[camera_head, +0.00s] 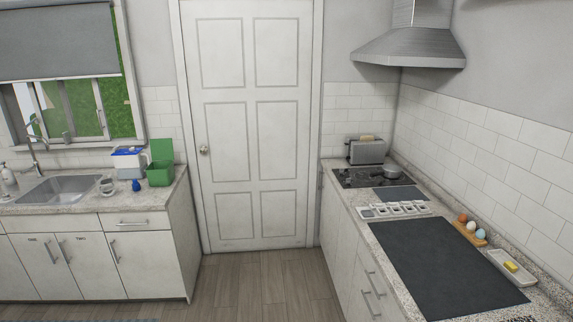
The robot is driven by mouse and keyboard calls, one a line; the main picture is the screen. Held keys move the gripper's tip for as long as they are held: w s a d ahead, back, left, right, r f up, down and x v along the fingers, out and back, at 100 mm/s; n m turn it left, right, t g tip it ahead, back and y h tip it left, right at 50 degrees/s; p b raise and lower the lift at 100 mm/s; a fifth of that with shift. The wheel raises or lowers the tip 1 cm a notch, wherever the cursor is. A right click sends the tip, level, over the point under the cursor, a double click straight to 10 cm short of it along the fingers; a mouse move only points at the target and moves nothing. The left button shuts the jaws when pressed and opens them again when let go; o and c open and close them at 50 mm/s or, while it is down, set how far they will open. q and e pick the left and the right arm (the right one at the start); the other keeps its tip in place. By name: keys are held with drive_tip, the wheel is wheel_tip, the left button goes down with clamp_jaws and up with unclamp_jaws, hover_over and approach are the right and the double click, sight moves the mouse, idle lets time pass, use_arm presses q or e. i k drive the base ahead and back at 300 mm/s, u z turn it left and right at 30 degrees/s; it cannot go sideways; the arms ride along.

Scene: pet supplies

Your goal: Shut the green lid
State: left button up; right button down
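A green box (160,177) stands at the right end of the left counter, by the sink. Its green lid (160,150) is raised upright at the back of the box, so the box is open. Neither of my grippers shows in the head view.
Next to the box are a blue and white container (129,161), a small blue item (136,185) and a glass (106,186). The sink (62,187) is to their left. A white door (250,125) stands behind clear wooden floor (255,283). The right counter holds a toaster (367,152) and a dark mat (445,268).

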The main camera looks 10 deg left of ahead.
sight(161, 149)
drive_tip(key=u, duration=0.3)
drive_tip(key=i, duration=2)
drive_tip(key=u, duration=1.05)
drive_tip(key=i, duration=2.15)
drive_tip(key=u, duration=0.5)
